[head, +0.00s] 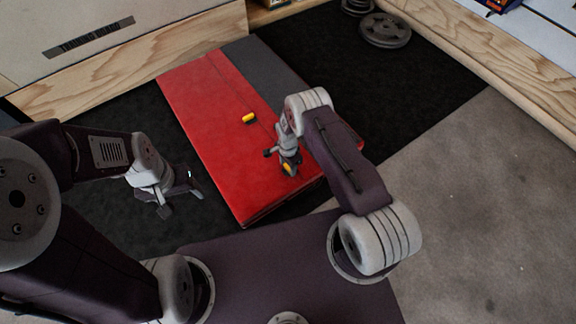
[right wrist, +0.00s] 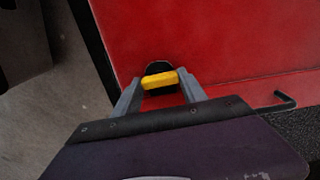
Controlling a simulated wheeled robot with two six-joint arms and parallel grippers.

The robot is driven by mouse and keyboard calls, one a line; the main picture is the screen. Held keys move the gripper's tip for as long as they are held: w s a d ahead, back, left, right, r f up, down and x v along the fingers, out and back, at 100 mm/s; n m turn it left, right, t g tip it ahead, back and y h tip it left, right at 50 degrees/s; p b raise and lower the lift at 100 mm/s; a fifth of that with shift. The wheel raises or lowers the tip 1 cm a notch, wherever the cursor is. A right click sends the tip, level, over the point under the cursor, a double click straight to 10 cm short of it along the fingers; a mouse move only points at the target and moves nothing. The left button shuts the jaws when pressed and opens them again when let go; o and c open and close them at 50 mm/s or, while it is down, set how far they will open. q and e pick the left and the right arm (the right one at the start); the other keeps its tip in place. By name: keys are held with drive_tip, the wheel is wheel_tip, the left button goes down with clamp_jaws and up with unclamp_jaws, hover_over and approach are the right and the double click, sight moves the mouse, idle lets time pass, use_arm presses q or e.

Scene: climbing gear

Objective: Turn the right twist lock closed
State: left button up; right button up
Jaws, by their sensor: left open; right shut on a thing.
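A large red case or pad (head: 185,85) with a grey strip lies on the dark mat. Its right twist lock, a yellow bar, shows in the head view (head: 287,168) and on a black base in the right wrist view (right wrist: 160,80). My right gripper (head: 289,163) is over it, with its two grey fingers (right wrist: 160,88) on either side of the bar, shut on it. The fingers hide part of the lock. Another yellow twist lock (head: 249,118) sits further left on the red top, untouched. My left gripper (head: 182,197) is open and empty, left of the red case.
A black hook-shaped piece (right wrist: 274,102) lies by the red edge in the right wrist view. Weight plates (head: 385,30) lie at the back right. Wooden panels (head: 190,45) border the black mat (head: 340,60). The grey floor (head: 480,180) at right is clear.

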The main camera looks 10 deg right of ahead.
sight(288, 167)
drive_tip(key=shift+m, duration=0.3)
idle(0.4)
drive_tip(key=o, duration=1.4)
drive_tip(key=shift+c, duration=0.2)
drive_tip(key=shift+r, duration=0.1)
wheel_tip(288, 167, up, 9)
drive_tip(key=p, duration=0.6)
